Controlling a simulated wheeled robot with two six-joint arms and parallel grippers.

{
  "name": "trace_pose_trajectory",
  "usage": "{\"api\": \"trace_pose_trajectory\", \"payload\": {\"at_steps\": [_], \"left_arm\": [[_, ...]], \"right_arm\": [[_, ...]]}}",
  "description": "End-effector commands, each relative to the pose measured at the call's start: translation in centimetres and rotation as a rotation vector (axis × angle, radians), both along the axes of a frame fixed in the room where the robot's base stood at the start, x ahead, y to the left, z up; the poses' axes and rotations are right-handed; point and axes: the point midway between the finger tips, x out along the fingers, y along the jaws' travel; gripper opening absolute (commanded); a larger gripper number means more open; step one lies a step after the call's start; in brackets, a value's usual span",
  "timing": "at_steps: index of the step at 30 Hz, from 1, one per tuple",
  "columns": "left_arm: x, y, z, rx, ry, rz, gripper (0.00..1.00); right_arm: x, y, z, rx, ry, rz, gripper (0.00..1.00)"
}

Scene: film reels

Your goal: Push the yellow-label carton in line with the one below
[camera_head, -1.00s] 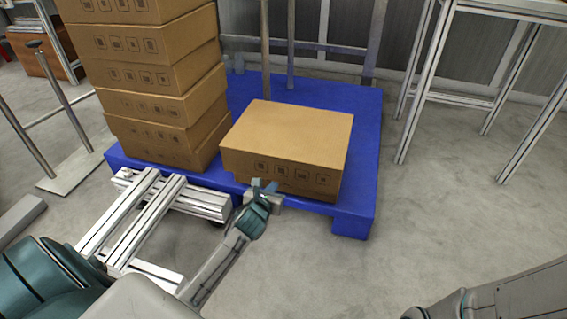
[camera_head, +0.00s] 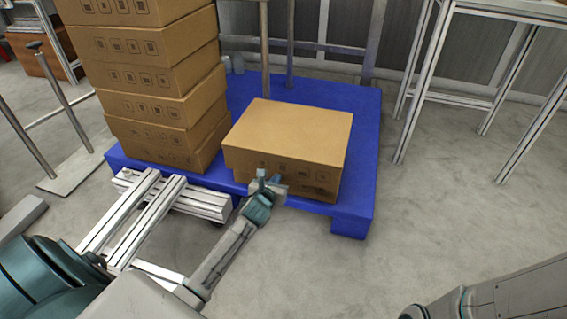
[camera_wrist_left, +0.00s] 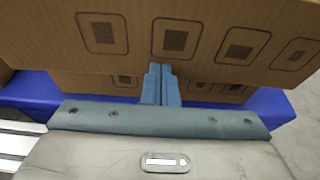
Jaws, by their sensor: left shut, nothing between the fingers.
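No yellow label shows on any visible face. A brown carton (camera_head: 290,128) lies on top of another carton (camera_head: 315,190) at the right of the blue pallet. In the left wrist view the upper carton (camera_wrist_left: 215,25) overhangs the lower one (camera_wrist_left: 125,88), whose marked front is partly in shadow. My left gripper (camera_head: 268,180) is shut and empty, in front of these cartons. In the left wrist view its fingertips (camera_wrist_left: 161,68) are at the upper carton's lower front edge; they look to be touching it. My right gripper is not in view.
A tall stack of similar cartons (camera_head: 150,85) stands on the left of the blue pallet (camera_head: 362,150), close beside the two cartons. A metal-framed table (camera_head: 410,115) stands at the right. The grey floor (camera_head: 440,220) right of the pallet is clear.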

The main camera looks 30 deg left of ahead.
Motion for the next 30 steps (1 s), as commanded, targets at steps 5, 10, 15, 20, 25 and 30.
{"api": "trace_pose_trajectory", "payload": {"at_steps": [5,10,15,20,25,30], "left_arm": [[0.8,0.2,0.1,0.000,-0.002,0.000,0.00],[1.4,0.3,0.1,0.000,-0.001,0.000,0.00],[2.1,0.5,0.1,0.000,-0.001,0.000,0.00],[2.7,0.6,0.1,-0.001,-0.001,0.000,0.00],[3.4,0.8,0.1,0.000,-0.002,0.000,0.00],[3.6,0.9,0.0,-0.001,0.000,0.000,0.00]], "right_arm": [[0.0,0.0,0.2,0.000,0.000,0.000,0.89],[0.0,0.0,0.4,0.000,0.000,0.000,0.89],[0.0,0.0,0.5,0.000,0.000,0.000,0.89],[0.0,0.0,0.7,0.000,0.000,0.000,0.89],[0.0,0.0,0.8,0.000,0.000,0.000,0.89],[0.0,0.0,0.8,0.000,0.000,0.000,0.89]]}}
